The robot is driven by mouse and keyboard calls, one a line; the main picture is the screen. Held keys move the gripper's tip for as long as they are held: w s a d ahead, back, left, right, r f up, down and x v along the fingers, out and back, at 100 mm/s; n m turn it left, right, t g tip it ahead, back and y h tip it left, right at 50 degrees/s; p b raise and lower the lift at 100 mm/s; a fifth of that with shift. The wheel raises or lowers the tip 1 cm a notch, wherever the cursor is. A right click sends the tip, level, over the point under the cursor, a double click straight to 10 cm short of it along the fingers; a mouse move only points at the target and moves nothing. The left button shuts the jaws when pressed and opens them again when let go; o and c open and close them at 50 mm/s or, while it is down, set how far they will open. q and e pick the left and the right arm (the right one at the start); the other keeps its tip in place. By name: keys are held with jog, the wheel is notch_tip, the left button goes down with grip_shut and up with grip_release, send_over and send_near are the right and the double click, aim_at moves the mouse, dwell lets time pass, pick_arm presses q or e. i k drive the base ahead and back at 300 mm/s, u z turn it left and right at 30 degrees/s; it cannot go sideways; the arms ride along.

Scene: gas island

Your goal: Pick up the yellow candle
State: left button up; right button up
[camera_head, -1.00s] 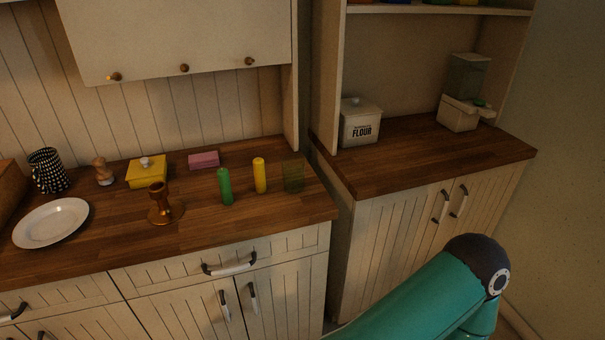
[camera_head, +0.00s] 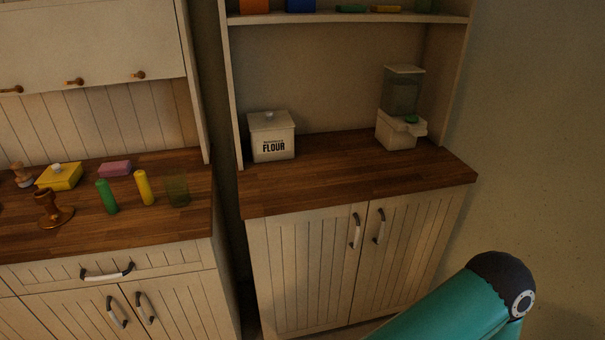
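The yellow candle (camera_head: 144,187) stands upright on the left wooden counter (camera_head: 130,231), towards its right end. A green candle (camera_head: 107,196) stands just to its left, and a translucent olive-green glass (camera_head: 177,190) stands just to its right. A brown candle holder (camera_head: 52,209) is further left. Neither gripper is in view. A teal arm link of mine shows at the lower right, well away from the candle.
A pink block (camera_head: 115,169) and a yellow box (camera_head: 60,177) sit behind the candles. A gap separates this counter from the right counter (camera_head: 350,174), which holds a flour tin (camera_head: 271,136) and a dispenser (camera_head: 402,107). Cabinet doors are closed.

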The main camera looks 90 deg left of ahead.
aim_at(141, 176)
jog(key=z, duration=0.1)
jog(key=i, duration=1.35)
jog(key=u, duration=1.8)
jog(key=i, duration=0.2)
jog(key=u, duration=2)
jog(key=i, duration=0.2)
jog(key=u, duration=1.95)
jog(key=i, duration=1.05)
jog(key=z, duration=0.15)
